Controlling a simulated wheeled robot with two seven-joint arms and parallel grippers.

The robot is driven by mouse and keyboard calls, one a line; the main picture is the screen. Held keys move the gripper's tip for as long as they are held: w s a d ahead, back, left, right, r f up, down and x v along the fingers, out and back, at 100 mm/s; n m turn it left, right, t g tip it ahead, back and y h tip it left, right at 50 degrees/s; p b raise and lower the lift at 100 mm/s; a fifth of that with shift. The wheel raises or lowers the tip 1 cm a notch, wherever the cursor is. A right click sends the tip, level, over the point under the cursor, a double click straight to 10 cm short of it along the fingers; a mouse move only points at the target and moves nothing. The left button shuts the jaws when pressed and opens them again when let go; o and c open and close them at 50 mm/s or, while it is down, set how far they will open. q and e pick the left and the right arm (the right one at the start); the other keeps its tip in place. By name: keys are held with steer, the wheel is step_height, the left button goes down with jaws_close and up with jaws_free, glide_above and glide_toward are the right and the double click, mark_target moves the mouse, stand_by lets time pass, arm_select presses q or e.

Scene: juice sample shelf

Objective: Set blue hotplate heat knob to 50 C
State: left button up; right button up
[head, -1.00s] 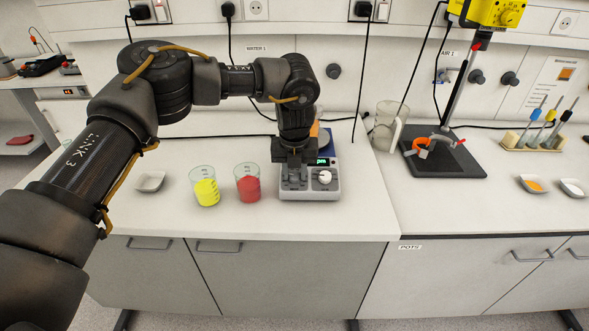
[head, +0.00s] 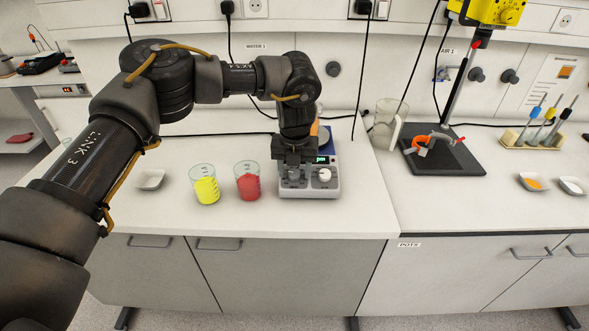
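The hotplate (head: 333,191) stands near the front of the left bench, with a light grey front panel and a blue top (head: 326,147) partly hidden by my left arm. Its panel has a small lit green display (head: 321,160) and a white knob (head: 324,175) on the right side. My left gripper (head: 293,176) points down over the left part of the panel, to the left of the white knob. It covers whatever control lies there. Its fingers are small and dark, so their gap and any contact cannot be told. My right gripper is not in view.
A beaker of yellow (head: 206,190) and a beaker of red (head: 249,187) stand just left of the hotplate. Something orange (head: 315,129) shows on the blue top behind my arm. A clear jug (head: 386,125) stands behind right. The bench right of the hotplate is clear.

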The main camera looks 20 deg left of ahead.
arm_select(q)
steer(key=shift+r, duration=0.3)
step_height(320, 180, up, 10)
steer(key=s+b, duration=0.1)
steer(key=shift+s+d+b, duration=0.2)
steer(key=shift+d+b, duration=0.05)
steer(key=shift+b, duration=0.15)
